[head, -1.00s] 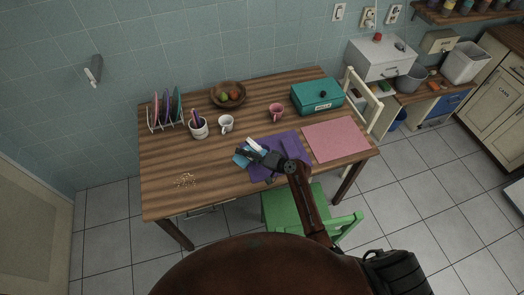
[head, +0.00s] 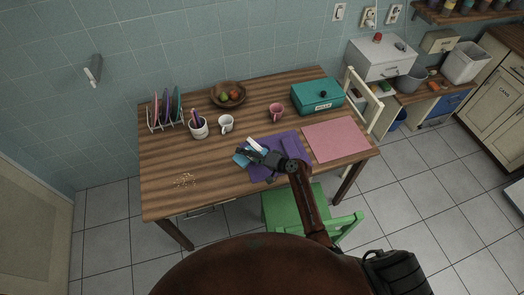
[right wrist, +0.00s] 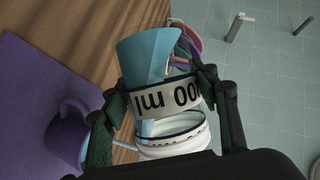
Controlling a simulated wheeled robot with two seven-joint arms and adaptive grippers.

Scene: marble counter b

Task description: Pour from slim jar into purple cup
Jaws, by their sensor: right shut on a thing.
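My right gripper (right wrist: 165,98) is shut on a pale blue jar (right wrist: 150,52) with a white band reading upside down as "00 ml". The jar's white-rimmed end is toward the bottom of the right wrist view. In the head view, my right gripper (head: 262,158) is over the table, with the jar's blue part (head: 241,158) at its left. A purple cup (right wrist: 68,130) with a handle stands at the left of the wrist view, beside the held jar and partly behind a finger. In the head view I cannot pick the cup out from the purple mat. My left gripper is not in view.
The purple mat (head: 291,145) lies under the gripper, with a pink mat (head: 336,140) to its right. A pink mug (head: 277,110), a white mug (head: 226,123) and a teal box (head: 317,96) stand behind. Small crumbs (head: 185,181) lie at front left. A green chair (head: 285,207) stands in front.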

